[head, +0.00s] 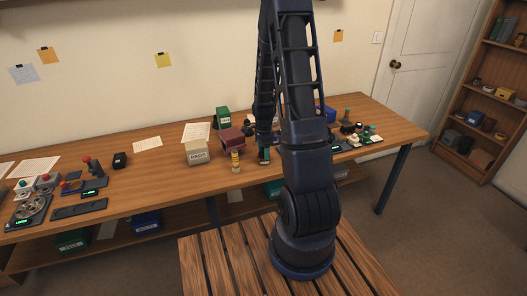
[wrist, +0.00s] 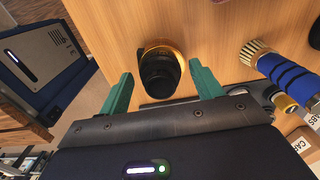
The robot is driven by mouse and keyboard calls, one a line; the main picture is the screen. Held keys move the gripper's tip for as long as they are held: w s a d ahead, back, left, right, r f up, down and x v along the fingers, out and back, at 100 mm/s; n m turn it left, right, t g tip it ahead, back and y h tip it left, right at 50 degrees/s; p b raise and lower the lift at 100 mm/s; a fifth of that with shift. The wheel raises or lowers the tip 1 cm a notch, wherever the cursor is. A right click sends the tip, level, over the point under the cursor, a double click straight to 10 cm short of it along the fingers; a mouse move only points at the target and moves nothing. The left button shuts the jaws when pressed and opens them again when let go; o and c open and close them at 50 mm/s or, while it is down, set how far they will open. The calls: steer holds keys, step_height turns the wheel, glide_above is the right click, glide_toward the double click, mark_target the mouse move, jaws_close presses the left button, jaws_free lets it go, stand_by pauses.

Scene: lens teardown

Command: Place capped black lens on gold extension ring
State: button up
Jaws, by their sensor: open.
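The black lens (wrist: 158,75) shows in the wrist view between and just beyond the fingertips, with its dark round end toward the camera. A gold ring (wrist: 166,44) shows as a rim around its far end, against the wooden table. The lens appears to sit on this ring; whether it is fully seated is hidden. My gripper (wrist: 161,78) is open, with one green finger on each side of the lens and a visible gap at both. In the head view my arm hides most of this area, and I cannot make out the lens there.
A blue-and-gold cylinder (wrist: 290,77) lies right of the lens in the wrist view. A dark device (wrist: 38,60) is at left. The table left of the box has bare room.

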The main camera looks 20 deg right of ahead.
mark_target(263, 149)
step_height(263, 149, up, 12)
steer(key=s+a+r+n+t, duration=0.1)
steer(key=s+a+r+n, duration=0.1)
steer(key=s+r+n, duration=0.45)
steer(key=s+a+r+n+t, duration=0.15)
steer(key=s+r, duration=0.25)
steer(key=r, duration=0.6)
steer(key=s+a+r+n+t, duration=0.1)
steer(key=s+r+n, duration=0.2)
steer(key=s+n, duration=0.2)
steer(key=s+a+r+n+t, duration=0.1)
steer(key=s+r+n, duration=0.2)
steer(key=s, duration=0.7)
steer(key=shift+a+r+n, duration=0.25)
steer(key=shift+r+n, duration=0.15)
steer(key=shift+n, duration=0.6)
